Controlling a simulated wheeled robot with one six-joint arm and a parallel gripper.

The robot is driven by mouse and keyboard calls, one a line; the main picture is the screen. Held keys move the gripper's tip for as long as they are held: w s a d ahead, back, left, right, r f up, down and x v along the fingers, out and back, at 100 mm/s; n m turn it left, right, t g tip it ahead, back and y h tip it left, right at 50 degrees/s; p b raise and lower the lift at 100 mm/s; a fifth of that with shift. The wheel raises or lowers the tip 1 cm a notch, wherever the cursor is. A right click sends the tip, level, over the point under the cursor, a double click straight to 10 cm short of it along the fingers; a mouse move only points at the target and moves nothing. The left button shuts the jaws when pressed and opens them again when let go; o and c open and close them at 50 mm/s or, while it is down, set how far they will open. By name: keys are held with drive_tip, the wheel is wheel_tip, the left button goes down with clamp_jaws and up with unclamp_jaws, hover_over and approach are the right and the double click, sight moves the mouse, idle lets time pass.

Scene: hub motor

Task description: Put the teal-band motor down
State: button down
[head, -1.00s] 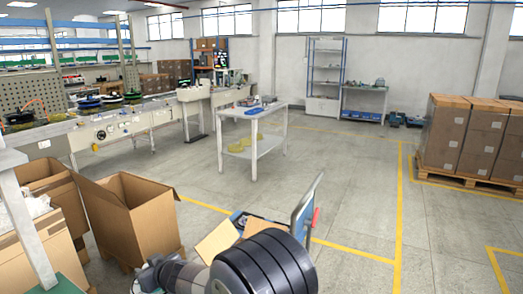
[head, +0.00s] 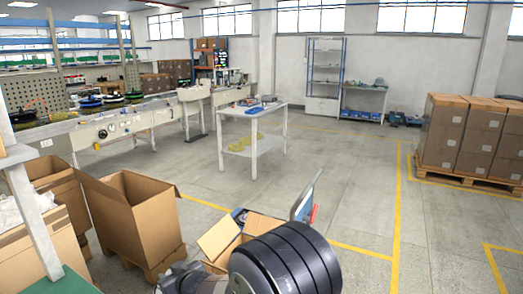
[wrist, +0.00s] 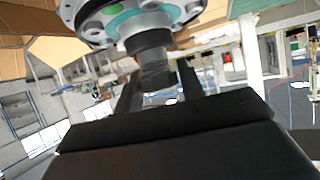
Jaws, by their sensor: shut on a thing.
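The teal-band motor (wrist: 135,20) shows at the top edge of the wrist view, cut off by the frame. It is a grey metal round body with holes, a teal ring and a dark shaft stub pointing towards me. My gripper (wrist: 157,78) is shut on this dark stub, with one dark finger on each side. The motor is held up in the air, with the room blurred and tilted behind it. In the head view my dark ribbed arm part fills the bottom middle, and I cannot make out the motor or the jaws there.
A white two-shelf table (head: 253,147) stands mid-floor with small items on top. A long workbench (head: 110,125) runs along the left. Open cardboard boxes (head: 145,215) stand at front left. Stacked cartons (head: 465,140) sit on a pallet at right.

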drive_tip(key=s+d+f+m+t+h+p, duration=0.15)
drive_tip(key=d+m+h, duration=0.25)
drive_tip(key=d, duration=1.6)
drive_tip(key=s+d+f+m+t+h+p, duration=0.1)
drive_tip(key=d+f+m+t+h+p, duration=0.3)
drive_tip(key=d, duration=1.6)
drive_tip(key=s+f+g+b, duration=0.1)
drive_tip(key=s+f, duration=0.3)
drive_tip(key=shift+s+a+f+m+g+h+b, duration=0.2)
drive_tip(key=shift+f+m+g+h+b, duration=0.15)
drive_tip(key=shift+f+m+h+b, duration=0.05)
